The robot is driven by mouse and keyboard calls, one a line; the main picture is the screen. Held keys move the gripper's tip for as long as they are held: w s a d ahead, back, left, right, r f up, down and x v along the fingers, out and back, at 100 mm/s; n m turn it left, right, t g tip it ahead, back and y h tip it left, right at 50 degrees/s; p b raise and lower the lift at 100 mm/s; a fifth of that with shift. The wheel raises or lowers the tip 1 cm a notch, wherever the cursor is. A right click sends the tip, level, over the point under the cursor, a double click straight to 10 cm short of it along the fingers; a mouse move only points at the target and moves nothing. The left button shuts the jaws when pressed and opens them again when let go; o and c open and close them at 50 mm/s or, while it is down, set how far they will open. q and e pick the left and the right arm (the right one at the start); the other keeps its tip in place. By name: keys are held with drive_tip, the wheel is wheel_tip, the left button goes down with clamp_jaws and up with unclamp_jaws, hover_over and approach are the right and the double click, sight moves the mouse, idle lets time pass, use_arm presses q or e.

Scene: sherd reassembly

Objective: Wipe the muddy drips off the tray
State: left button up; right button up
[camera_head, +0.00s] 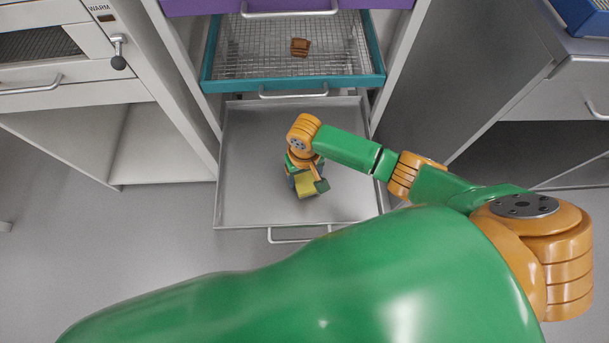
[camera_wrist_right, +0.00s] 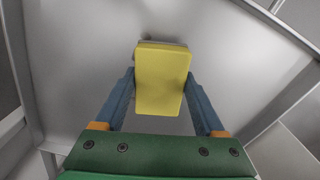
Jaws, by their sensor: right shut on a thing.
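The grey metal tray (camera_head: 250,165) is pulled out low in the middle of the head view. My right gripper (camera_head: 307,181) is over its middle, pointing down. It is shut on a yellow sponge (camera_head: 305,187). In the right wrist view, the sponge (camera_wrist_right: 161,82) sits between the two blue fingers of the right gripper (camera_wrist_right: 160,76). A small, faint dark patch (camera_wrist_right: 149,40) shows just past the sponge's far edge; I cannot tell whether it is mud or shadow. I cannot tell whether the sponge touches the tray. My left gripper is not in view.
Above the tray is a teal-framed wire-mesh drawer (camera_head: 290,84) holding brown sherds (camera_head: 300,47). A purple drawer (camera_head: 200,6) is higher up. Cabinets stand on both sides, with a knob (camera_head: 119,62) on the left one. My green arm covers the lower foreground.

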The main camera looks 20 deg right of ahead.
drive_tip(key=shift+f, duration=0.2)
idle(0.6)
drive_tip(key=shift+f+b, duration=0.55)
drive_tip(key=shift+f, duration=0.2)
